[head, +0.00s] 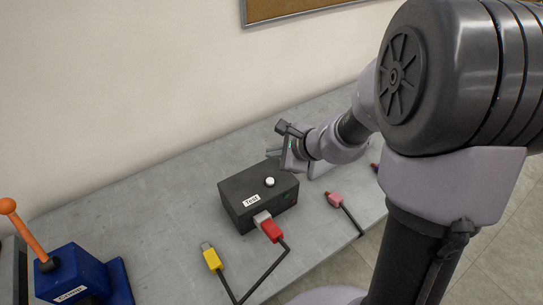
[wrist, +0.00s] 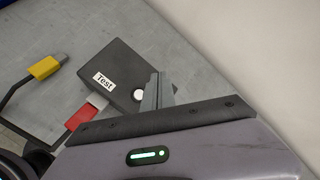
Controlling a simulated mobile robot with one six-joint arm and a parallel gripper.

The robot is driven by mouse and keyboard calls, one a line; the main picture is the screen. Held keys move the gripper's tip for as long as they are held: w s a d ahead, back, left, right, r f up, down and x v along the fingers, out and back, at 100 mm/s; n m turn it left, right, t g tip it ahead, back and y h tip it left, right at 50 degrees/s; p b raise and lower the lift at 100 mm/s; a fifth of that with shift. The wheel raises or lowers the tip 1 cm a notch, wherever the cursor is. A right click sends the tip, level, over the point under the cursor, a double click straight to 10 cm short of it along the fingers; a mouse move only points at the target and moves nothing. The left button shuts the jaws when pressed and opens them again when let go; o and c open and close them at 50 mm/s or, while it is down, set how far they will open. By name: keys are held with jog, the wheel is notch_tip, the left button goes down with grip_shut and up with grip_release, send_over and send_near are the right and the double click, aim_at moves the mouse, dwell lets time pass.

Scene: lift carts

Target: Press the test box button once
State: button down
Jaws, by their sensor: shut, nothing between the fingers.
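A red plug (head: 271,231) with a grey end meets the box's front. In the wrist view the test box (wrist: 118,65) and its white button (wrist: 138,95) show just left of my gripper's fingers (wrist: 158,90). My gripper (head: 272,151) is shut and empty, near the box's back right side in the head view. I cannot tell its exact height over the button.
A yellow plug (head: 212,258) and a pink plug (head: 334,200) lie on the grey bench (head: 150,190) on either side of the box. A blue crank unit (head: 75,268) with an orange handle stands at left. The wall rises behind.

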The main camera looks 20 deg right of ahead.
jog(key=b, duration=0.7)
send_over(273, 182)
notch_tip(273, 182, down, 8)
jog(key=shift+f, duration=0.1)
jog(key=shift+f+b, duration=0.35)
dwell(1.6)
jog(key=shift+f+b, duration=0.4)
jog(key=shift+b, duration=0.2)
jog(key=shift+f+b, duration=0.35)
jog(key=shift+b, duration=0.1)
dwell(0.4)
jog(key=shift+s, duration=0.1)
jog(key=shift+r+p, duration=0.55)
jog(key=shift+r, duration=0.25)
jog(key=shift+r, duration=0.1)
